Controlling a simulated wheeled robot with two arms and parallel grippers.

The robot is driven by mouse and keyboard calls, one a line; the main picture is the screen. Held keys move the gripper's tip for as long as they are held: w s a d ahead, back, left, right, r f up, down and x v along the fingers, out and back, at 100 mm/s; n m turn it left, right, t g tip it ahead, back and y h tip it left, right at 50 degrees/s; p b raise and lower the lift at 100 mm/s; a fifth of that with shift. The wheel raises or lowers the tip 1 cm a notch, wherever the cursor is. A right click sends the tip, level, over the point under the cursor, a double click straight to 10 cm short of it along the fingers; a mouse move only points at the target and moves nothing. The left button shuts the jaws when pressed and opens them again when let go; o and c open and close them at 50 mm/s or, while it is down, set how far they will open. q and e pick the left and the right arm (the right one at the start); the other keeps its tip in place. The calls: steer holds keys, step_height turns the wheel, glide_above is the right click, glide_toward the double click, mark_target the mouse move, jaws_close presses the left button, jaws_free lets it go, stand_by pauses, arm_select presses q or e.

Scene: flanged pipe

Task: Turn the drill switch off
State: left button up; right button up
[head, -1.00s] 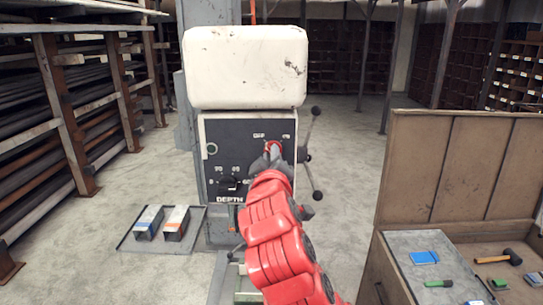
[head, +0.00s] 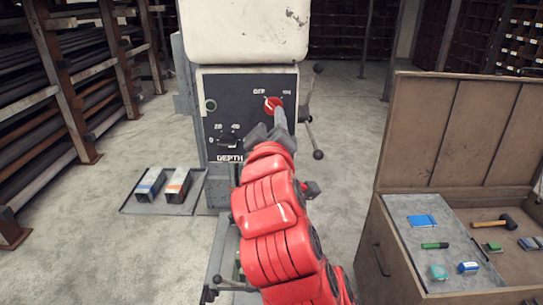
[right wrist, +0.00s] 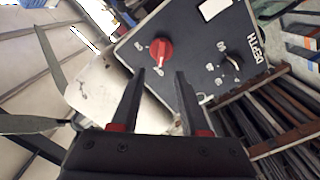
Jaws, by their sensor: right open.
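The drill's red switch knob (head: 272,103) sits at the upper right of the dark control panel (head: 222,113), under small OFF and ON labels. I cannot tell for sure which label its pointer faces. The knob also shows in the right wrist view (right wrist: 161,50), tilted, just beyond my fingertips. My right gripper (head: 268,127) is open and empty, just below and in front of the knob. In the right wrist view its two fingers (right wrist: 160,73) stand apart with nothing between them. My left gripper is not in view.
A black depth dial (head: 229,138) is at the panel's lower left. A lever with ball ends (head: 309,118) stands out at the drill's right. A tray with two boxes (head: 166,190) is at left, and a tool chest (head: 440,225) at right.

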steer(key=s+b, duration=0.6)
steer(key=s, duration=0.4)
steer(key=shift+s+f, duration=0.15)
steer(key=shift+s, duration=0.15)
